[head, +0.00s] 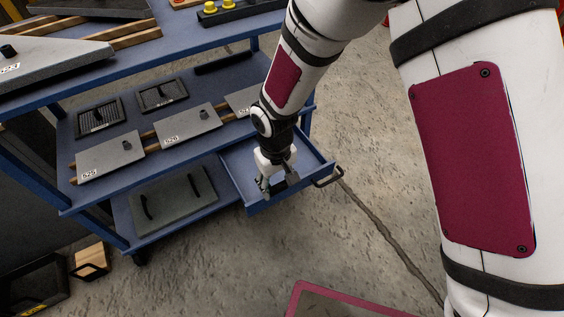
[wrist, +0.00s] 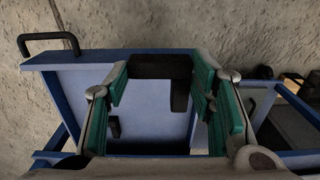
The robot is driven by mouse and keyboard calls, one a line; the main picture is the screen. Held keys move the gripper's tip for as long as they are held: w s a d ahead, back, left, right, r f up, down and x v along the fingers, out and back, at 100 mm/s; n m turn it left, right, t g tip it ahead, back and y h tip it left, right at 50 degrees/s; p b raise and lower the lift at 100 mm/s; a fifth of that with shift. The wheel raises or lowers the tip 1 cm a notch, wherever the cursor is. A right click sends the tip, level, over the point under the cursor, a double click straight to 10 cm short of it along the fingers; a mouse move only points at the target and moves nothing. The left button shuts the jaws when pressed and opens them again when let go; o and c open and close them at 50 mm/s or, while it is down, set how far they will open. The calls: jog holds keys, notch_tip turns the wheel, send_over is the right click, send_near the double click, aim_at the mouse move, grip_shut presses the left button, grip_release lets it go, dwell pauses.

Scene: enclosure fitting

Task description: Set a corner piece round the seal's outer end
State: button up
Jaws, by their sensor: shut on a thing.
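My gripper (head: 277,184) is inside or just over the open blue drawer (head: 313,168) of the cart. In the wrist view my gripper (wrist: 160,82) has its green-padded fingers closed on a black L-shaped piece (wrist: 160,66), apparently a corner piece. One leg of it spans between the fingers and the other points toward the camera side. Whether it still touches the drawer floor is unclear. A small dark piece (wrist: 113,127) lies on the drawer floor. I cannot pick out the seal in either view.
The drawer has a black handle (head: 328,178). The cart's middle shelf bears grey numbered panels (head: 184,126) and dark grilles (head: 162,94); a grey panel with two black strips (head: 172,199) lies below. An angled grey panel (head: 50,60) is on top. Concrete floor at right is open.

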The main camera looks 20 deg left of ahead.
jog(key=shift+s+d, duration=0.15)
jog(key=w+d+r+m, duration=0.2)
jog(key=w+d+r, duration=0.25)
jog(key=d, duration=0.35)
jog(key=w+d+r+m, duration=0.3)
jog(key=d+r, duration=0.2)
jog(key=d, duration=0.3)
jog(key=s+d+r+m, duration=0.1)
jog(key=d+r+m, duration=0.1)
jog(key=d+r, duration=0.5)
jog(key=s+d+r+m, duration=0.1)
jog(key=d+r+m, duration=0.15)
jog(key=d, duration=0.85)
notch_tip(320, 180, up, 12)
jog(key=s+p, duration=0.2)
jog(key=p, duration=2)
jog(key=shift+s+a+p, duration=0.15)
jog(key=shift+a+p, duration=0.1)
jog(key=shift+p, duration=0.15)
jog(key=shift+r, duration=0.1)
